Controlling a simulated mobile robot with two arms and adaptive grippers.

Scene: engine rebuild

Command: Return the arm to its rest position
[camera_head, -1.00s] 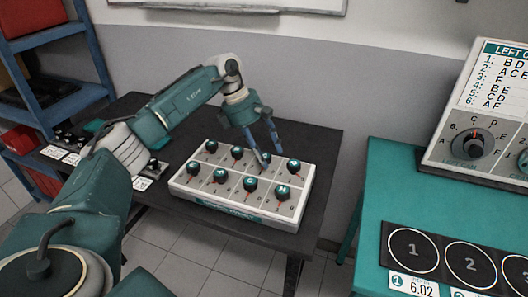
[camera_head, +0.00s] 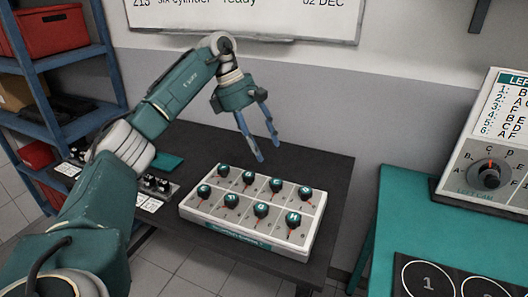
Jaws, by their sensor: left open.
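My left arm comes in from the left and reaches over a dark table (camera_head: 328,177). My left gripper (camera_head: 268,152) is open and empty, its two blue fingers pointing down. It hangs above and behind a white box (camera_head: 232,222) with several black, lettered knobs, and appears clear of it. The box sits on the dark table. My right gripper is not in view.
A blue shelf (camera_head: 84,53) with a red bin (camera_head: 48,33) stands at the left. Small black parts (camera_head: 157,183) lie left of the box. A teal table (camera_head: 400,215) with a dial panel (camera_head: 480,172) is at the right.

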